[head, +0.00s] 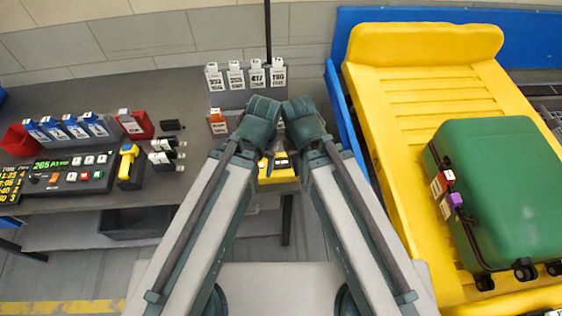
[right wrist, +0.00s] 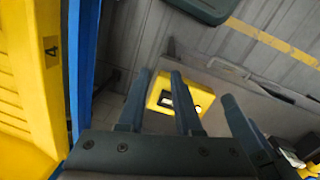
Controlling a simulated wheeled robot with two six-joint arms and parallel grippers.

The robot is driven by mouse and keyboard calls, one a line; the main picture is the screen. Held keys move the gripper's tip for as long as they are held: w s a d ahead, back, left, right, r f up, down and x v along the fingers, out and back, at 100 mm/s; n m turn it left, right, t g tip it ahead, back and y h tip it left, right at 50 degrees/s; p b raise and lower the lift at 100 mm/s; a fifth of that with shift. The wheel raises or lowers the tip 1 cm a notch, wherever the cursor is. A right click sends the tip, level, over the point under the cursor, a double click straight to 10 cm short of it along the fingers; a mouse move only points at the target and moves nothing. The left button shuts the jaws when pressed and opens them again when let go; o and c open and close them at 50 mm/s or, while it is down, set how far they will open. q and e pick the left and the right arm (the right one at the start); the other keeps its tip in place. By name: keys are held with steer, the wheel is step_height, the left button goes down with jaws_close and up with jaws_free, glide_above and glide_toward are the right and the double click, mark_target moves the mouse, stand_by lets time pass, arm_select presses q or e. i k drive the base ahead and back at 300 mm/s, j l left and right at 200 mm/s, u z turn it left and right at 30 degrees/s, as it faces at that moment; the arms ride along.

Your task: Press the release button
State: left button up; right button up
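A yellow box (head: 285,175) shows in the head view below and between my two wrists, partly hidden by them. In the right wrist view the yellow box (right wrist: 164,90) carries a dark and white label and a small round orange-yellow spot, which may be the button. My right gripper (right wrist: 162,74) has its fingers apart, with the box seen beyond them and nothing held. I cannot tell whether they touch it. My left gripper (head: 258,110) is beside the right one in the head view, its fingers hidden. Another dark finger (right wrist: 238,115) shows at right in the wrist view.
A yellow tray (head: 405,110) with a green suitcase (head: 495,190) lies on the right, beside a blue rail (head: 345,120). A dark desk (head: 90,95) on the left holds a control panel (head: 75,178), a handheld scanner (head: 128,165) and tag racks (head: 242,90).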

mark_target(283, 163)
steer(key=k+j+z, duration=0.1)
steer(key=j+z, duration=0.15)
steer(key=j, duration=0.2)
steer(key=k+j+z, duration=0.1)
steer(key=j+z, duration=0.15)
steer(key=j, duration=0.15)
steer(key=k+j+z, duration=0.5)
steer(key=j, duration=0.25)
steer(key=i, duration=0.1)
